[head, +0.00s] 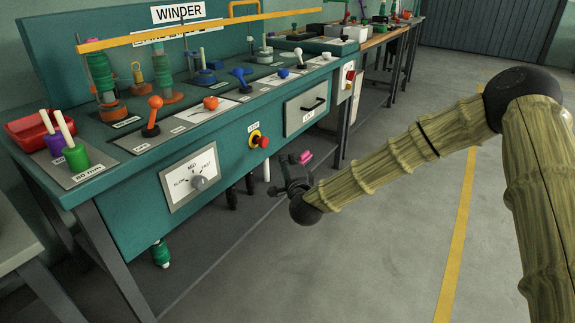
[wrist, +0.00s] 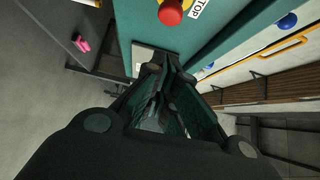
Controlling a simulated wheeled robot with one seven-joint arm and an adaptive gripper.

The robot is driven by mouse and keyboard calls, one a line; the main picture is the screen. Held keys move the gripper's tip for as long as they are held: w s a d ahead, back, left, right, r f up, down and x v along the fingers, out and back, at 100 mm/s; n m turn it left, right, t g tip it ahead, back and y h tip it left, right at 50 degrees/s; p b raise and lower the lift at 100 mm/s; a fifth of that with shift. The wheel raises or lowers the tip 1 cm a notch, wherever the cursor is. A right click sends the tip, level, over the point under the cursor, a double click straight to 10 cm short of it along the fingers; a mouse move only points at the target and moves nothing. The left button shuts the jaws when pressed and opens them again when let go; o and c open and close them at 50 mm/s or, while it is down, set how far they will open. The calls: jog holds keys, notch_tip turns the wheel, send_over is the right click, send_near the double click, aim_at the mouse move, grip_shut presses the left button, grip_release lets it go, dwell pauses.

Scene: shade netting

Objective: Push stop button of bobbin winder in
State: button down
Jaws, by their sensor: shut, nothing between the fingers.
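The stop button (head: 261,141) is a red mushroom knob on a yellow ring. It sits on the teal front face of the bobbin winder bench (head: 130,195). In the wrist view the red knob (wrist: 171,12) is at the top edge, beside a label reading STOP. It stands out from its ring. My gripper (head: 288,187) is shut and empty, in front of the bench and below and right of the button in the head view. In the wrist view the closed fingertips (wrist: 168,66) lie below the knob, apart from it. Part of the gripper is hidden by my arm in the head view.
Another red button (head: 350,76) is farther right. A pink object (head: 305,157) shows behind my gripper. Open floor lies right of the bench.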

aim_at(261, 141)
jog(key=w+a+b, duration=0.3)
jog(key=w+a, duration=0.1)
jog(key=w, duration=0.5)
jog(key=shift+a, duration=0.15)
